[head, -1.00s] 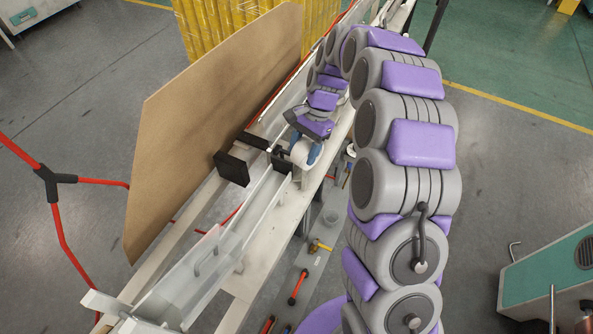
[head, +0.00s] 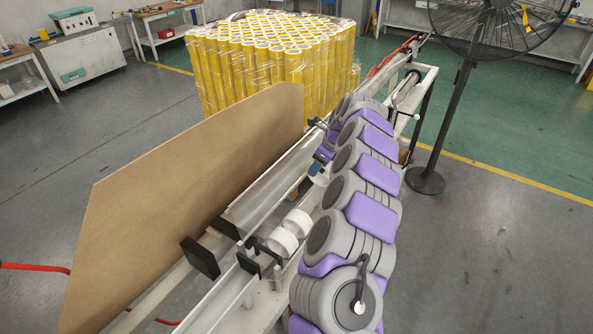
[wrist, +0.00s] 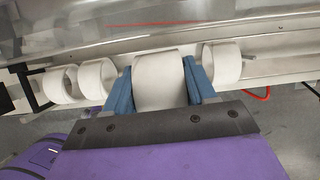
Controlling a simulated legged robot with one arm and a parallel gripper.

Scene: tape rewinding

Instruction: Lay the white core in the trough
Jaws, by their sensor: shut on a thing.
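My gripper (wrist: 163,85) is shut on a white core (wrist: 160,80), with a blue finger on each side of it. In the head view my gripper (head: 319,163) is small and partly hidden by my arm, beside the long metal trough (head: 213,312). Two other white cores (head: 283,242) (head: 297,222) lie side by side near the black stops. In the wrist view they show at the left (wrist: 61,87) (wrist: 97,79), and another white core (wrist: 222,62) is right of the held one. I cannot tell whether the held core touches the trough.
A large brown board (head: 190,190) stands along the left of the trough. Black blocks (head: 200,257) stick out near the cores. A wrapped stack of yellow tubes (head: 275,65) is behind, and a fan (head: 465,80) stands at the back right. Floor right of my arm is clear.

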